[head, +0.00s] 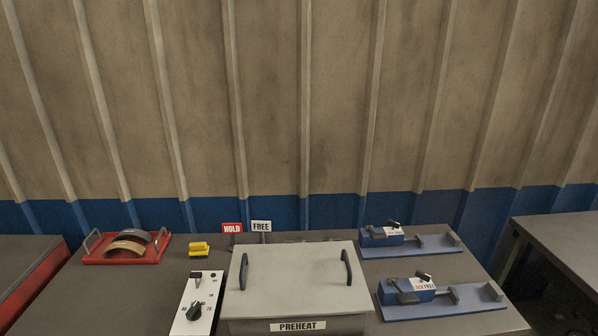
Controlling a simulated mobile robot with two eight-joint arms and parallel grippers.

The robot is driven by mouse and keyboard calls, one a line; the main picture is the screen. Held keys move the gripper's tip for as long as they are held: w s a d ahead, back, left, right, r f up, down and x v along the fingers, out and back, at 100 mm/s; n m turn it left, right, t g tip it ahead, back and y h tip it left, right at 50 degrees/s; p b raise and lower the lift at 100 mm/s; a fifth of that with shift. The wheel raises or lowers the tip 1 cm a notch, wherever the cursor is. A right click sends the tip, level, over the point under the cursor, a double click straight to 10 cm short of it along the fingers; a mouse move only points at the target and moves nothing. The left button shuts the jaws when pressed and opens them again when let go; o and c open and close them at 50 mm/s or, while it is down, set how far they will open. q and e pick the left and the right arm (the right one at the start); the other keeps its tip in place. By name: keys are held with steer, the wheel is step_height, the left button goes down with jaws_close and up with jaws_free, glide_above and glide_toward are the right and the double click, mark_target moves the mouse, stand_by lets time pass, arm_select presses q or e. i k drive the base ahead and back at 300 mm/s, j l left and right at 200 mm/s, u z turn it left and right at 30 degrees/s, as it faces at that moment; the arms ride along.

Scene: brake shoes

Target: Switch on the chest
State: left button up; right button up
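The chest (298,278) is a grey box at the front middle of the table, labelled PREHEAT on its front. Its lid is shut and carries two dark handles, one near each side. Left of it lies a white control panel (207,290) with a round black knob (194,311). A smaller dark switch (196,274) sits above the knob on the panel. The panel's small markings are too fine to read surely, and I cannot tell whether it is on. Neither of my grippers is in view.
A red tray (95,259) with two curved brake shoes (126,247) stands at the left. A yellow block (199,248) lies behind the panel. HOLD (232,228) and FREE (261,226) signs stand behind the chest. Two blue clamp fixtures (440,242) (470,298) are at the right.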

mark_target(193, 275)
steer(key=i+j+z, duration=0.1)
steer(key=i, duration=0.8)
